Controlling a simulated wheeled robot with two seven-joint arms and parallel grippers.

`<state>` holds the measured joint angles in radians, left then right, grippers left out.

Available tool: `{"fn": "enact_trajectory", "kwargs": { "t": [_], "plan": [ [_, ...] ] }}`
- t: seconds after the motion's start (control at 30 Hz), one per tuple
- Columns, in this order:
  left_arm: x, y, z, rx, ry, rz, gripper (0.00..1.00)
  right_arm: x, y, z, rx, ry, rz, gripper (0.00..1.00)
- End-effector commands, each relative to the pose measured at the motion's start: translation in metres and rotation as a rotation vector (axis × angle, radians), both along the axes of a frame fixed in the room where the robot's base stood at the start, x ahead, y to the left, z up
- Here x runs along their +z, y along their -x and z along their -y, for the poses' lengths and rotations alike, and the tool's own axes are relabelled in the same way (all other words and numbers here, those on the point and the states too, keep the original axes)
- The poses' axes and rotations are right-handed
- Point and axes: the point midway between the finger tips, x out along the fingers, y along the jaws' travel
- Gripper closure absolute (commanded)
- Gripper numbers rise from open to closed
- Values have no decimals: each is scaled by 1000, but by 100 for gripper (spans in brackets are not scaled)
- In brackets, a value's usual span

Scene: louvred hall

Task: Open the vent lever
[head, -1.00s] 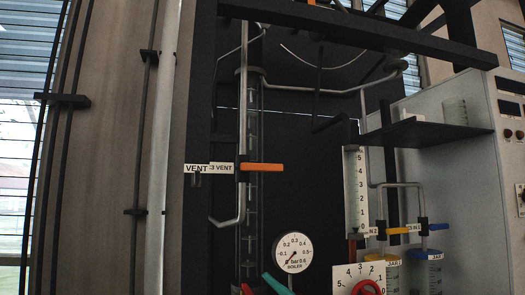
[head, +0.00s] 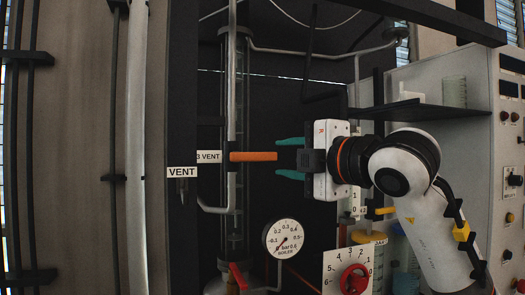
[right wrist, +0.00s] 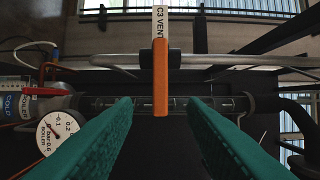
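The orange vent lever (head: 253,156) sticks out to the right beside the "C3 VENT" label (head: 209,157) in the head view. In the right wrist view the lever (right wrist: 160,80) hangs from its dark mount below the label (right wrist: 160,22). My left gripper is not in view.
A boiler gauge (head: 283,239) sits below the lever, with a red-handled valve (head: 237,276) near it. A red knob on a dial (head: 354,279) is at lower right. A dark shelf (head: 430,110) is above my right arm. A glass column (head: 235,110) runs behind the lever.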

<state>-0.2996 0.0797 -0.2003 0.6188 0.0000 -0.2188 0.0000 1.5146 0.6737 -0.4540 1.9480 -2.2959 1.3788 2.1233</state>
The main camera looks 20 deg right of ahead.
Motion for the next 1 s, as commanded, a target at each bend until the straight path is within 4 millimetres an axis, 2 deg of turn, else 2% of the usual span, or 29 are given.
{"fn": "enact_trajectory", "kwargs": {
  "t": [0.03, 0.37, 0.43, 1.0],
  "plan": [
    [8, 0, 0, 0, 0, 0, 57, 3, -8, -3, 2, 0, -4, 62],
    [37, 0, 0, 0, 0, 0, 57, 5, -51, -18, 3, 1, -3, 62],
    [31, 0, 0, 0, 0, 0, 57, 0, -50, -18, 3, 1, 1, 62],
    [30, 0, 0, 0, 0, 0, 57, 0, -67, -24, 3, 1, 0, 62]
  ]
}}
